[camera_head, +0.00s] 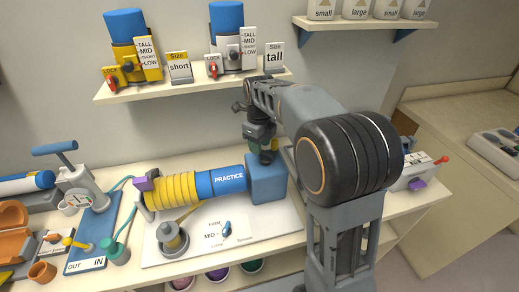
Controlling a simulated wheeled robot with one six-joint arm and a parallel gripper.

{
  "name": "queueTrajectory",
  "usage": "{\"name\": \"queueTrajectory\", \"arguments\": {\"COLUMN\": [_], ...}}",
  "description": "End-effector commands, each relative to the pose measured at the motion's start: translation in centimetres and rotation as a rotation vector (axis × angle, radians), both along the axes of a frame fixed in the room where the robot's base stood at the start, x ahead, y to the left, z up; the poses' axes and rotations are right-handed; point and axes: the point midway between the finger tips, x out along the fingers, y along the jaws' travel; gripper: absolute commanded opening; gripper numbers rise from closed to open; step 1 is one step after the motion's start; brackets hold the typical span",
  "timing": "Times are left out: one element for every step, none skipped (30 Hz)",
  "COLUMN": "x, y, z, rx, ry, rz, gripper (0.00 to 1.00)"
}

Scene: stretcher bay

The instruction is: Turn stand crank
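My gripper (265,152) points down at the top of a blue block (267,181) at the right end of the practice limb. Its fingertips are small and dark here, so I cannot tell if they are open, shut or touching anything. The limb has a blue sleeve (220,181) marked PRACTICE and a ribbed yellow section (172,190). A round grey piece with a knob (173,238) stands at the board's front left, with a yellow rod beside it. A blue pointer (227,229) sits on a dial with MID beside it. I cannot tell for sure which part is the crank.
A white board (270,225) lies under the limb. At left are a gauge pump (79,190) and a blue IN/OUT plate (92,240) with hoses. The shelf (200,83) above holds yellow and white stands. My arm hides much of the bench's right side.

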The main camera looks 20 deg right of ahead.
Motion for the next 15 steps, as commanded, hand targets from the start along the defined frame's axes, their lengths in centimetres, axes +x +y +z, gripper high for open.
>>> {"name": "queueTrajectory", "arguments": {"x": [0.1, 0.1, 0.1, 0.1, 0.1, 0.1, 0.1, 0.1, 0.0, 0.0, 0.0, 0.0, 0.0, 0.0, 0.0], "y": [0.0, 0.0, 0.0, 0.0, 0.0, 0.0, 0.0, 0.0, 0.0, 0.0, 0.0, 0.0, 0.0, 0.0, 0.0], "z": [0.8, 1.3, 1.9, 2.3, 2.7, 3.2, 3.5, 3.8, 4.1, 4.3, 4.5, 4.7, 4.8, 4.9, 4.9], "rx": [0.0, 0.0, 0.0, 0.0, 0.0, 0.0, 0.0, 0.0, 0.0, 0.0, 0.0, 0.0, 0.0, -0.001, 0.0], "ry": [-0.004, -0.003, -0.004, -0.003, -0.004, -0.003, -0.003, -0.003, -0.001, -0.001, -0.001, -0.001, -0.001, -0.001, 0.0], "rz": [0.0, 0.0, 0.0, 0.0, 0.0, 0.0, 0.0, 0.0, 0.0, 0.0, 0.0, 0.0, 0.0, 0.0, 0.0], "gripper": [0.39, 0.39, 0.39, 0.39, 0.39, 0.39, 0.39, 0.39, 0.39, 0.39, 0.39, 0.39, 0.39, 0.39, 0.39]}}
